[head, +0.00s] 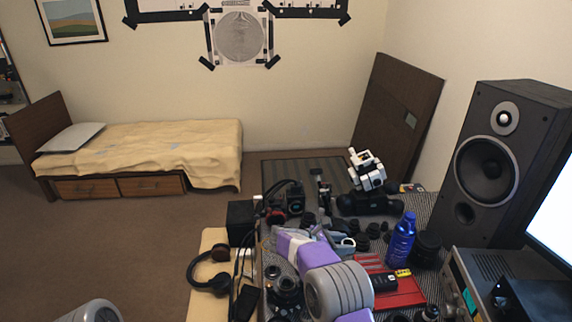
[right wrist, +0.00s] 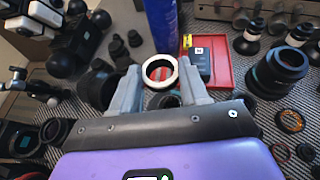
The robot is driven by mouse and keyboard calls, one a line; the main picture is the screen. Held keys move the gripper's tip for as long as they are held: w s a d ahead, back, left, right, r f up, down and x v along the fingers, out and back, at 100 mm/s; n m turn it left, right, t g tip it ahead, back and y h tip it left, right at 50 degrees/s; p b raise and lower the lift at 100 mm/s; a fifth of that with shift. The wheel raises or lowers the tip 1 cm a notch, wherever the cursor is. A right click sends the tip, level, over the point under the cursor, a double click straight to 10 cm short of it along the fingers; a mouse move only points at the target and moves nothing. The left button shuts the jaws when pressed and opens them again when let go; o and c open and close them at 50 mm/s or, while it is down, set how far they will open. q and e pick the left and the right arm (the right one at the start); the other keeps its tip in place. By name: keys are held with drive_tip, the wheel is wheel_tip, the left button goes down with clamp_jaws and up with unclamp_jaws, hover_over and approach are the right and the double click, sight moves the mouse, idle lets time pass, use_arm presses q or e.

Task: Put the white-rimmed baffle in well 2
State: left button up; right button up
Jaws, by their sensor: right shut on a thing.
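The white-rimmed baffle (right wrist: 146,75) is a short ring with a pale rim and an open middle. It sits between the two grey fingers of my right gripper (right wrist: 158,88), which is shut on it. Red shows through the ring. In the head view my right gripper (head: 341,241) is over the crowded table, left of the blue bottle, and the baffle is small there. A red tray (right wrist: 221,58) lies beyond the gripper in the right wrist view; it also shows in the head view (head: 408,297). I cannot make out which place is well 2. My left gripper is out of view.
A blue bottle (head: 401,241) stands close to the right of the gripper. Several dark lens parts (right wrist: 277,72) lie around on the grey striped mat. A large speaker (head: 490,165) and a white robot-like figure (head: 367,170) stand farther back. Little free room shows.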

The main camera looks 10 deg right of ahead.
drive_tip(key=s+a+f+n+t+y, duration=0.1)
drive_tip(key=s+a+f+n+t, duration=0.1)
drive_tip(key=s, duration=0.3)
drive_tip(key=s+a+f+n+t, duration=0.2)
drive_tip(key=s+a+f, duration=0.1)
drive_tip(key=s+a, duration=0.1)
drive_tip(key=s+a+f+n+t+y, duration=0.1)
drive_tip(key=s+a+f+t, duration=0.1)
drive_tip(key=s, duration=0.4)
drive_tip(key=shift+s+a+f+n+y, duration=0.15)
drive_tip(key=shift+a+f+n+y, duration=0.2)
drive_tip(key=shift+a+f, duration=0.5)
wheel_tip(320, 180, up, 10)
drive_tip(key=w+n+t+y, duration=0.1)
drive_tip(key=n+t+y, duration=0.3)
drive_tip(key=n+y, duration=0.2)
drive_tip(key=shift+w+a+n+t+y, duration=0.15)
drive_tip(key=shift+n+t+y, duration=0.2)
drive_tip(key=shift+n, duration=0.2)
